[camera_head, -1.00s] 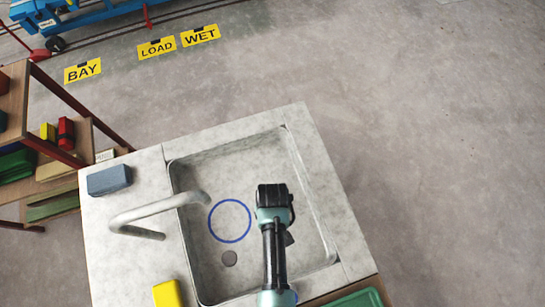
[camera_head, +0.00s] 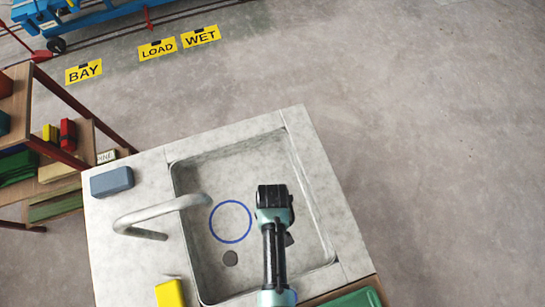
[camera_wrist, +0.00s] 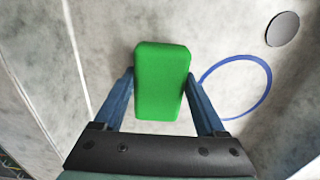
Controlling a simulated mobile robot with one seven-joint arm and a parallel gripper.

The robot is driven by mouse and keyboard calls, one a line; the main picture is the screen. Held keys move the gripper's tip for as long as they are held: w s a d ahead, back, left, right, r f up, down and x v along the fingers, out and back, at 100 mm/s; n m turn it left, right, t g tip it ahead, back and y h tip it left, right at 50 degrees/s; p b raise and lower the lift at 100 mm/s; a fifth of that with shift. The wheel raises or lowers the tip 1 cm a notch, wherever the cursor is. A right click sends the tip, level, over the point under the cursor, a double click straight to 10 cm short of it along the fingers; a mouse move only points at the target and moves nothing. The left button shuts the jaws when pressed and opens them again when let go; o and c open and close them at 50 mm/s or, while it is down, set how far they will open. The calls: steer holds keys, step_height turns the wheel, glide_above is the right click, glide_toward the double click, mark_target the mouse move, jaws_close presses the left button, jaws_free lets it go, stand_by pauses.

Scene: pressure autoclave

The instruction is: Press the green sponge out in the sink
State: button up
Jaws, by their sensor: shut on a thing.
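A green sponge (camera_wrist: 161,80) is held between the two fingers of my gripper (camera_wrist: 160,84) in the wrist view. In the head view my gripper (camera_head: 275,198) is over the right part of the sink basin (camera_head: 310,225), and the sponge is hidden there beneath my arm. A blue ring (camera_head: 231,222) is marked on the basin floor to the left of my gripper. The ring also shows right of the sponge in the wrist view (camera_wrist: 266,72). The dark round drain (camera_head: 230,258) lies just below the ring in the head view.
A curved grey tap (camera_head: 160,211) reaches over the basin from the left. A green tray (camera_head: 350,300) is at the lower right. A shelf (camera_head: 80,160) stands at left.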

steer(key=shift+r+p, duration=2.6)
steer(key=shift+r, duration=0.35)
